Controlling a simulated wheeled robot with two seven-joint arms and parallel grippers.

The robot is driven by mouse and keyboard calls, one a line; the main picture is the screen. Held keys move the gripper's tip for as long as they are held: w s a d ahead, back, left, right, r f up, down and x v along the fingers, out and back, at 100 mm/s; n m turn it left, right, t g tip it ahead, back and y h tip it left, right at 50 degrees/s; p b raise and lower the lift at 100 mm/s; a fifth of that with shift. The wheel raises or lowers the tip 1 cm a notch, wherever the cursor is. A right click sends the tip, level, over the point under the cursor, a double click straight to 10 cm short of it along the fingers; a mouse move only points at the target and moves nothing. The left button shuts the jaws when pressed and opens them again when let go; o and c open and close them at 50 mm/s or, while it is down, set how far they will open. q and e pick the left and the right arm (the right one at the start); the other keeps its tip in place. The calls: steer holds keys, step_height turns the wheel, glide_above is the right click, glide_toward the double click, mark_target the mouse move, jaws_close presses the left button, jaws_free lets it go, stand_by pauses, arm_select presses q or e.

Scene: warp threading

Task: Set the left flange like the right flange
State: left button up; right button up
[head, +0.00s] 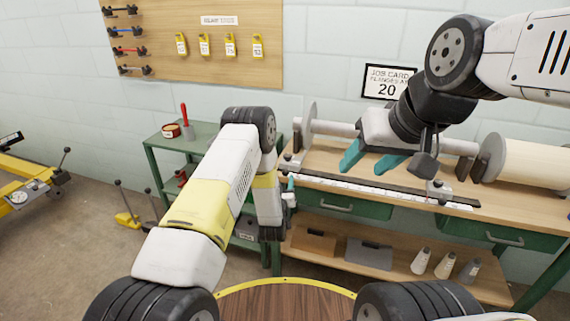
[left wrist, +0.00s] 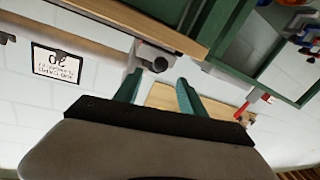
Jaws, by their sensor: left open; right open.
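The left flange (head: 310,124) is a grey disc standing upright on the beam's shaft (head: 335,128). The right flange (head: 491,157) is a similar disc beside a cream roll. My left gripper (head: 291,184) is mostly hidden behind its own arm, near the left end of the bench. In the left wrist view my left gripper (left wrist: 158,92) has its two teal fingers apart, with a grey clamp block with a round knob (left wrist: 160,64) beyond and between the tips. Contact cannot be told. My right gripper (head: 372,163) is open and appears empty, over the shaft and scale; it hides part of the shaft.
A white scale (head: 385,193) with a dark rail and an end block (head: 439,190) runs along the bench front. A job card (head: 388,83) reads flanges at 20; it also shows in the left wrist view (left wrist: 57,64). A green cart (head: 163,145) stands left. Cones (head: 445,265) sit below.

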mark_target(286, 174)
arm_select(q)
steer(key=w, duration=0.5)
steer(key=w+d, duration=0.1)
steer(key=w, duration=0.1)
steer(key=shift+w+f, duration=0.2)
steer(key=shift+f, duration=0.2)
steer(key=shift+c, duration=0.2)
jaws_close()
steer(key=shift+d, duration=0.1)
stand_by(0.9)
